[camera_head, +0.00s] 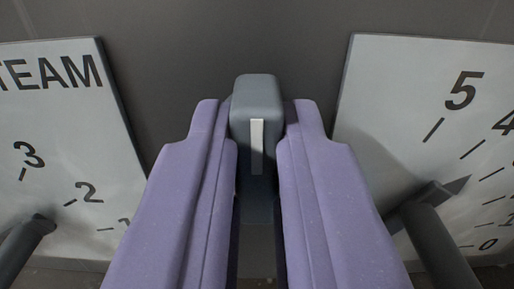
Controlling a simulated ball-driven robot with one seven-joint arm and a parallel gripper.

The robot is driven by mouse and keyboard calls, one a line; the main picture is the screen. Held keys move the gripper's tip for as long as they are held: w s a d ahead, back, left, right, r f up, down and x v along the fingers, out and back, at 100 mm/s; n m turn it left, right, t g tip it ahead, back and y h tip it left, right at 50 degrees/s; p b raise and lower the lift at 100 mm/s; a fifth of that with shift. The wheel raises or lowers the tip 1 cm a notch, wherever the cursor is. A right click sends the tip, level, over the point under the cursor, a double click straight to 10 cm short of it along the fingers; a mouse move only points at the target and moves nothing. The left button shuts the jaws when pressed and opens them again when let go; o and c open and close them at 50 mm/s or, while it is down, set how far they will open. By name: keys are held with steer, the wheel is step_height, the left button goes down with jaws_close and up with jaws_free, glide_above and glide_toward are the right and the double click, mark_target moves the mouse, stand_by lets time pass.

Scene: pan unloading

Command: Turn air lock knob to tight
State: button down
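A grey knob (257,92) with a white vertical stripe on it stands upright in the middle of the head camera view. My gripper (258,135) has two purple fingers, one on each side of the knob. The inner faces of the fingers lie against its sides, and no clear gap shows. The knob's top stands out above the fingertips. The fingers hide its lower sides and whatever is around its base. No "tight" label shows, so I cannot tell the knob's setting from markings.
A white dial plate (75,145) reading "TEAM" is at left, with a dark lever (24,238). Another numbered white plate (385,105) is at right, with a dark pointer lever (436,240). Both levers stand near my fingers. Bare dark panel (200,65) lies between the plates.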

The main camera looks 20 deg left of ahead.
steer(key=shift+m, duration=0.3)
steer(key=m, duration=0.3)
steer(key=shift+m, duration=0.3)
steer(key=m, duration=0.4)
steer(key=shift+w+d+f+m, duration=0.1)
steer(key=shift+d+m, duration=0.05)
steer(key=shift+m, duration=0.15)
steer(key=m+p, duration=0.1)
steer(key=m, duration=0.3)
steer(key=shift+p, duration=0.35)
steer(key=shift+f+m+p, duration=0.2)
steer(key=shift+m+p, duration=0.55)
steer(key=shift+m, duration=1.75)
steer(key=c, duration=1.1)
jaws_free()
steer(key=shift+d, duration=0.1)
